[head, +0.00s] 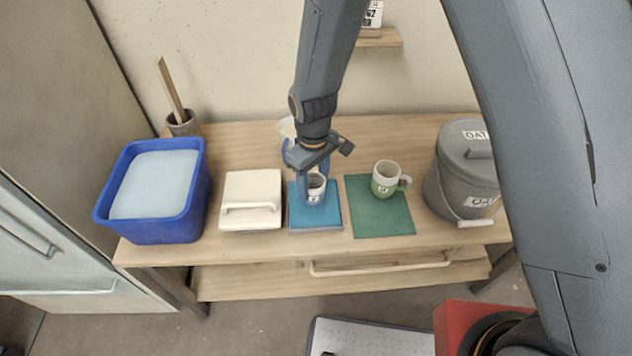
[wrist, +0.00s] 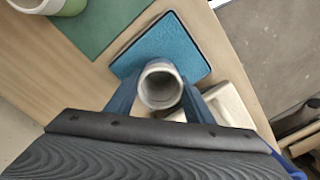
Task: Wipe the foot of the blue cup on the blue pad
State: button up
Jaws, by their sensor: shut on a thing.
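The blue cup (head: 316,184) is a small white-rimmed cup with a blue body and a label on its side. My gripper (head: 314,180) is shut on it from above. In the wrist view I look into the cup (wrist: 160,86) between the two blue fingers (wrist: 161,97). The blue pad (head: 322,218) is a square textured pad on the table, and the cup is over it; the pad also shows in the wrist view (wrist: 180,45). The cup looks upright. I cannot tell whether its foot touches the pad.
A green cup (head: 385,178) stands on a green mat (head: 385,223) to the right. A white lidded box (head: 250,190) is close to the pad's left. A blue tub (head: 155,230) stands far left and a grey lidded bucket (head: 455,180) far right. A pale vessel (head: 287,128) is behind my gripper.

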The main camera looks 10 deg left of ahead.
aim_at(313, 175)
jog(key=shift+f+b, duration=0.3)
jog(key=shift+f, duration=0.3)
dwell(0.5)
jog(key=shift+w+a+b, duration=0.2)
jog(key=shift+w, duration=0.7)
jog(key=shift+w+a+b, duration=0.2)
jog(key=shift+w, duration=0.65)
jog(key=shift+s+d+f+p, duration=0.1)
jog(key=shift+s+d+p, duration=0.3)
jog(key=shift+s, duration=0.8)
jog(key=shift+s+d+r+p, duration=0.1)
jog(key=shift+s+d+p, duration=0.1)
jog(key=shift+s+p, duration=0.75)
jog(key=shift+s+d+f+p, duration=0.1)
jog(key=shift+s+d+p, duration=0.15)
jog(key=shift+s, duration=1.2)
jog(key=shift+w+a, duration=0.15)
jog(key=shift+w, duration=0.6)
jog(key=shift+c, duration=1.2)
jog(key=shift+w+a+b, duration=0.25)
jog(key=shift+w+b, duration=0.05)
jog(key=shift+w, duration=0.65)
jog(key=shift+w+a+b, duration=0.2)
jog(key=shift+w+b, duration=0.1)
jog(key=shift+w, duration=0.6)
jog(key=shift+w+a+b, duration=0.25)
jog(key=shift+w+b, duration=0.05)
jog(key=shift+w, duration=0.65)
